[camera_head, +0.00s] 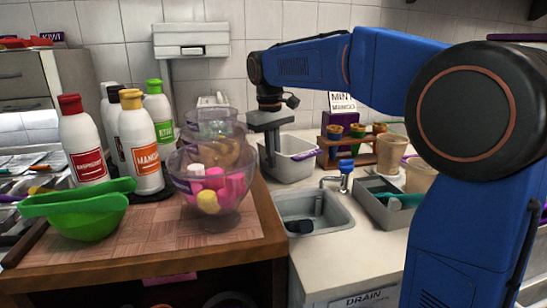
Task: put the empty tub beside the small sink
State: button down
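A pale grey-white tub (297,173) stands on the white counter just behind the small sink (312,225). Its visible inside looks bare, with a purple piece at its right rim. My gripper (270,160) points down at the tub's left rim, with a finger overlapping the tub in this view. I cannot tell whether it touches or grips the rim, or how far the fingers are apart. The sink is a grey basin with a dark object inside and a blue-topped tap (345,176) at its back right.
Left of the sink, a wooden board (150,230) holds a glass bowl (215,185) of colourful pieces, green bowls (85,215) and bottles (140,145). Right of the sink are a grey box (385,207) with utensils and beige cups (391,150). A wooden rack (345,150) stands behind. Counter in front is clear.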

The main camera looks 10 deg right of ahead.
jog(key=c, duration=2)
grip_release()
jog(key=r, duration=1.2)
jog(key=shift+s+a+r, duration=0.1)
jog(key=shift+s+a, duration=0.05)
jog(key=shift+a, duration=0.25)
